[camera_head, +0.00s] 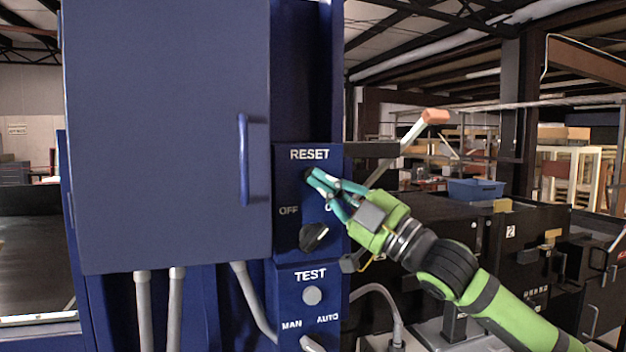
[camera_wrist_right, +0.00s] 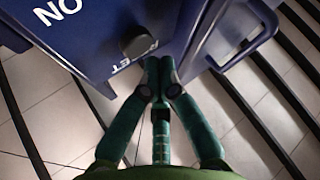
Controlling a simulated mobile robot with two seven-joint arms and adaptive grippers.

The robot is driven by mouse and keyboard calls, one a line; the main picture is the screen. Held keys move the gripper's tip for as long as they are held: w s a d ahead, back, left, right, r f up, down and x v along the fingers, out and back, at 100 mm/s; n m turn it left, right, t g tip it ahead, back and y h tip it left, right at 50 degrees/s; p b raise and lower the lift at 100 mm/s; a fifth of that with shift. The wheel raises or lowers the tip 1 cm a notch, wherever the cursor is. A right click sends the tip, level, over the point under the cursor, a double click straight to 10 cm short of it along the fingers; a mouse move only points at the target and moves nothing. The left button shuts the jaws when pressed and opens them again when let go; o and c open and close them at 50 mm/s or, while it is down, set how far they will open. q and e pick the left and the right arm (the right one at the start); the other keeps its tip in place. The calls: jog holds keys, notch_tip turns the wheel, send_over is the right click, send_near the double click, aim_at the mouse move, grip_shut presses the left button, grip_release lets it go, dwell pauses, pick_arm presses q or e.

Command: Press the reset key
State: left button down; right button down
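The blue control panel (camera_head: 290,225) carries a RESET label (camera_head: 309,154). A small dark part (camera_head: 307,174), apparently the reset key, shows just under that label, mostly covered by my right gripper. My right gripper (camera_head: 312,177) reaches in from the right with its teal fingers together and empty, tips at this spot. Contact cannot be told. In the right wrist view the fingertips (camera_wrist_right: 159,64) lie side by side, close to the panel, beside a dark round knob (camera_wrist_right: 137,41). My left gripper is not in view.
Below the key is a black selector knob (camera_head: 314,237) beside OFF. Lower is a grey TEST button (camera_head: 312,295). A blue cabinet door (camera_head: 165,130) with a handle (camera_head: 243,160) stands left. A dark bar (camera_head: 371,149) juts out right of the panel.

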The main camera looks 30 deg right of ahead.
jog(key=s+b, duration=0.2)
jog(key=s+a+b, duration=0.1)
jog(key=s+b, duration=0.1)
jog(key=shift+s+a, duration=0.1)
jog(key=shift+s, duration=0.3)
